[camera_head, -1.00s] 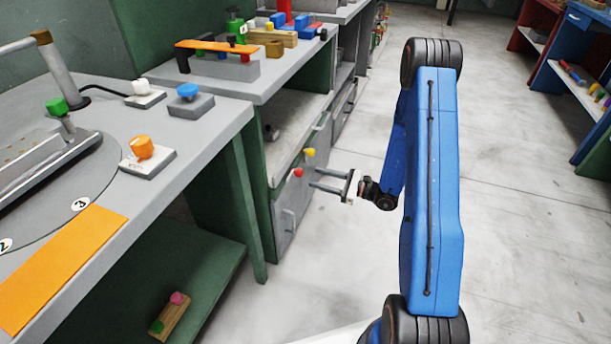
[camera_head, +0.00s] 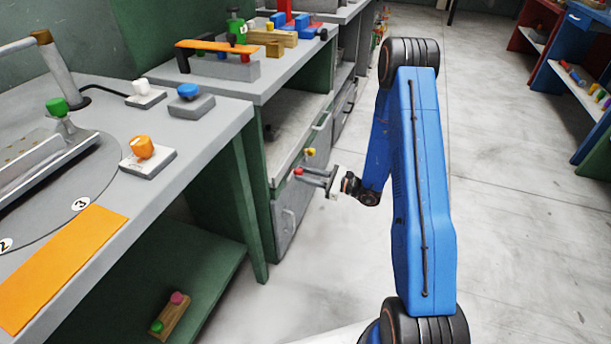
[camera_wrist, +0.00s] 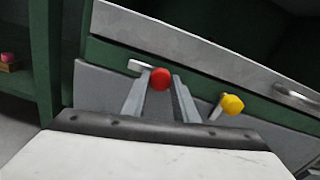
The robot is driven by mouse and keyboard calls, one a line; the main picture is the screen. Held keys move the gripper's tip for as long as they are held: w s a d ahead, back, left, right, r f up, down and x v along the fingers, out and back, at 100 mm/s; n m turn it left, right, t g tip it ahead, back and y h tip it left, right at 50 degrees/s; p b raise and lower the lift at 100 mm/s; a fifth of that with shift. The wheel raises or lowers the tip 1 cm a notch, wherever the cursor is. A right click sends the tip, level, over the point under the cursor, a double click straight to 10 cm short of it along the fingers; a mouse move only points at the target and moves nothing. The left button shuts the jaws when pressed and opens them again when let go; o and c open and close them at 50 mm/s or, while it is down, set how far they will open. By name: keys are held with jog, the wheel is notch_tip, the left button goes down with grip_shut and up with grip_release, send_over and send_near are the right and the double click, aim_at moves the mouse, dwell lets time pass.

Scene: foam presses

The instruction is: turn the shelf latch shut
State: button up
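Two knobbed levers sit on the front of the grey and green cabinet beyond the near table. One has a red knob (camera_head: 298,171) and the other a yellow knob (camera_head: 310,152). In the wrist view the red knob (camera_wrist: 160,78) has a short pale bar to its left, and the yellow knob (camera_wrist: 232,104) has one slanting down-left. I cannot tell which one is the shelf latch. My gripper (camera_head: 308,176) is at the cabinet front. Its fingers (camera_wrist: 163,84) are open, one on each side of the red knob; contact is not clear.
A grey door (camera_head: 290,212) with a handle lies below the knobs. The near table (camera_head: 215,140) stands to the left, with a green lower shelf (camera_head: 215,262) holding a wooden block (camera_head: 172,317). The floor (camera_head: 500,230) to the right is clear.

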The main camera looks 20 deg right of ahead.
jog(key=shift+m, duration=0.3)
jog(key=m, duration=0.3)
jog(key=shift+m, duration=0.4)
jog(key=m, duration=0.4)
jog(key=shift+m, duration=0.3)
jog(key=m, duration=0.4)
jog(key=shift+m, duration=2.4)
jog(key=o, duration=1.1)
jog(key=shift+c, duration=0.2)
jog(key=shift+s+d, duration=0.1)
jog(key=shift+d, duration=0.05)
jog(key=v, duration=1.7)
